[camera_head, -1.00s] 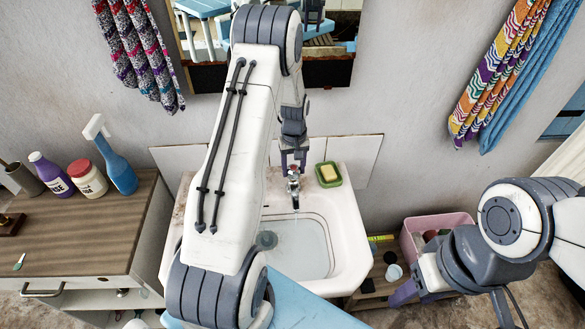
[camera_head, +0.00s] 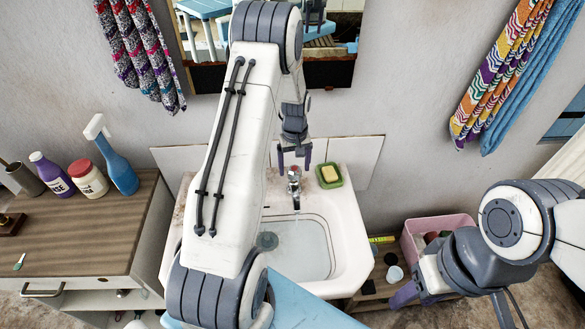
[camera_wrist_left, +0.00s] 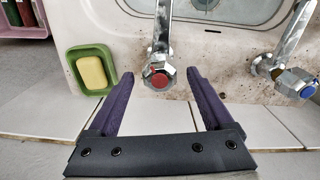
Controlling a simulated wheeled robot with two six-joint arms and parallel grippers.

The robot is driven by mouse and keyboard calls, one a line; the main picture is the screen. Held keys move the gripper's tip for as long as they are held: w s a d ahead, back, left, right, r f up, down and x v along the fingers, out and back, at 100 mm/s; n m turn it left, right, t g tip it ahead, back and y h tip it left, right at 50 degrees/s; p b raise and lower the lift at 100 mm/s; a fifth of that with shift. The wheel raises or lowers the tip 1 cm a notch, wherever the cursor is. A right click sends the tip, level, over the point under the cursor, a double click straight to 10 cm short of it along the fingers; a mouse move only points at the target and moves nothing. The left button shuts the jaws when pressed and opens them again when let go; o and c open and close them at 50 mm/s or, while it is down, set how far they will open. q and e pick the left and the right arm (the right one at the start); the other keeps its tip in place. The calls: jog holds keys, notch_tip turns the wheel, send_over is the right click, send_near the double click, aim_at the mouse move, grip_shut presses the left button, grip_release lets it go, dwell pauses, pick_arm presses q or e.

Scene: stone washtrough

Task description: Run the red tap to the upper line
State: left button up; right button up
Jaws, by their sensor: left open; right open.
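The red tap (camera_head: 294,178) stands at the back of the white basin (camera_head: 350,235); its red-capped handle also shows in the left wrist view (camera_wrist_left: 159,76). A thin stream falls from its spout into clear water (camera_head: 298,258) in the bowl. I cannot make out the upper line. My left gripper (camera_head: 294,157) is open just above the tap handle. In the left wrist view its fingers (camera_wrist_left: 160,75) stand apart on both sides of the handle without touching it. My right gripper (camera_head: 408,290) is open and empty, low at the right, away from the basin.
A blue-capped tap (camera_wrist_left: 298,84) stands beside the red one. A green soap dish (camera_head: 328,176) with yellow soap sits on the basin's back right corner. A pink tub (camera_head: 436,222) is right of the basin; a wooden cabinet (camera_head: 75,230) with bottles is left.

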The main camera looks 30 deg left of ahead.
pick_arm(q)
notch_tip(320, 180, up, 10)
jog(key=b, duration=0.1)
jog(key=shift+f+b, duration=0.25)
jog(key=shift+b, duration=0.05)
jog(key=shift+a, duration=0.1)
dwell(7.0)
